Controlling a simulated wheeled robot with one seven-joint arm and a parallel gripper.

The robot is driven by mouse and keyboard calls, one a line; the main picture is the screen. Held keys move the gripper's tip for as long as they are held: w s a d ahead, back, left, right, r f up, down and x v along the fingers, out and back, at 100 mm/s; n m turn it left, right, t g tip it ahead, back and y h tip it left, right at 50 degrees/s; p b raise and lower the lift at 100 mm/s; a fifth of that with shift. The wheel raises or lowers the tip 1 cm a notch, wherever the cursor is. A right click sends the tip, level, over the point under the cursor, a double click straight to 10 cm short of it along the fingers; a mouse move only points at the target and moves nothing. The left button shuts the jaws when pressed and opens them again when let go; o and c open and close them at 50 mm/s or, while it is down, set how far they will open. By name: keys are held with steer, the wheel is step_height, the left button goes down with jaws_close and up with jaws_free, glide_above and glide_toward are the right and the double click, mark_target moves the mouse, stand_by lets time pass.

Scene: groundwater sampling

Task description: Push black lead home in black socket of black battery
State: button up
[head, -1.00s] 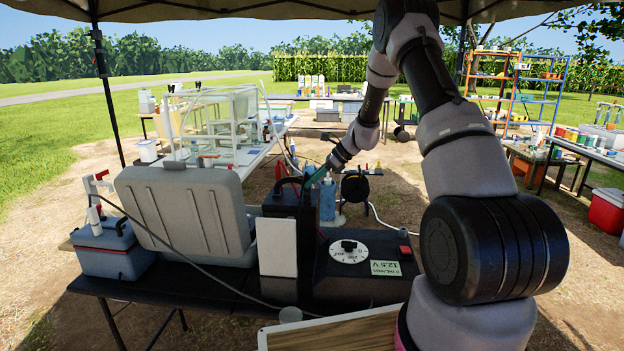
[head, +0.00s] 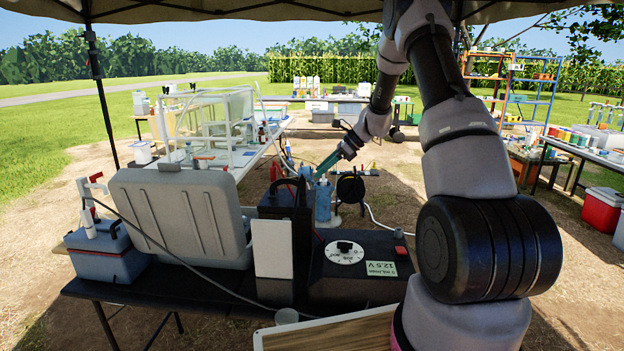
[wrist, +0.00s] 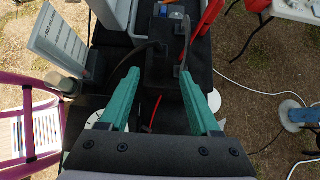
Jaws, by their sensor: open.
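The black battery (head: 284,222) stands upright on the near table in the head view, behind a white panel, with a black handle on top. Its dark body (wrist: 166,62) shows beyond my fingers in the wrist view. My gripper (wrist: 159,73) has green fingers spread apart, with nothing clearly held between them. In the head view my gripper (head: 319,174) is above and right of the battery. A dark curved strand (wrist: 185,48) stands near the right fingertip; I cannot tell if it is the black lead or the handle. The black socket and the lead's seating are not discernible.
A black dial box (head: 358,268) stands right of the battery, and a grey case (head: 180,215) left of it. A blue bottle (head: 323,203) is just behind, near my gripper. A red lead (wrist: 155,111) runs below my fingers. Open ground lies right of the table.

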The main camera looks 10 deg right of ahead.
steer(key=shift+v, duration=1.8)
steer(key=shift+r, duration=0.1)
steer(key=s+a+r+n+h, duration=0.35)
steer(key=s+r+n, duration=0.45)
steer(key=s+r, duration=0.85)
steer(key=s+r+n+t+h, duration=0.1)
steer(key=s+r+n+t, duration=0.1)
steer(key=s, duration=0.8)
steer(key=s+r+n+t+h, duration=0.2)
steer(key=s+n, duration=0.5)
steer(key=s, duration=0.4)
steer(key=shift+d+r+n, duration=0.25)
steer(key=shift+r+n, duration=0.05)
steer(key=shift+r, duration=0.6)
